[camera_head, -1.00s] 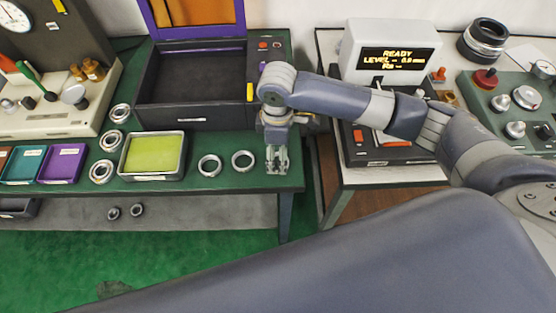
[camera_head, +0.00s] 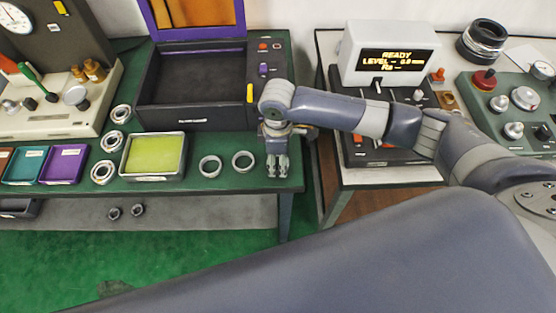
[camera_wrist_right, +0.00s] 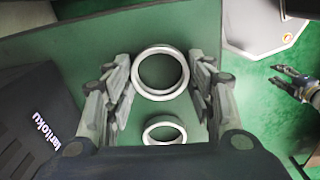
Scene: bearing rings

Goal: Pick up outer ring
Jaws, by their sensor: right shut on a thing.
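My right gripper (camera_head: 277,172) is over the front right corner of the green table. In the right wrist view its fingers (camera_wrist_right: 160,75) are closed on the sides of a grey metal ring (camera_wrist_right: 160,73). In the head view this ring cannot be made out among the fingers. A ring (camera_wrist_right: 163,130) that looks smaller shows below it in the wrist view. Two rings (camera_head: 210,166) (camera_head: 242,161) lie flat on the table left of the gripper. More rings (camera_head: 102,172) (camera_head: 112,141) (camera_head: 121,114) lie left of the tray. My left gripper (camera_wrist_right: 283,82) shows small in the wrist view, its opening unclear.
A tray with a yellow-green base (camera_head: 182,170) stands left of the two rings. A dark open box (camera_head: 140,95) stands behind. Small bins (camera_head: 63,183) are at the left. Two small rings (camera_head: 137,210) (camera_head: 114,213) lie on the lower shelf. A white side table (camera_head: 400,174) stands right, across a gap.

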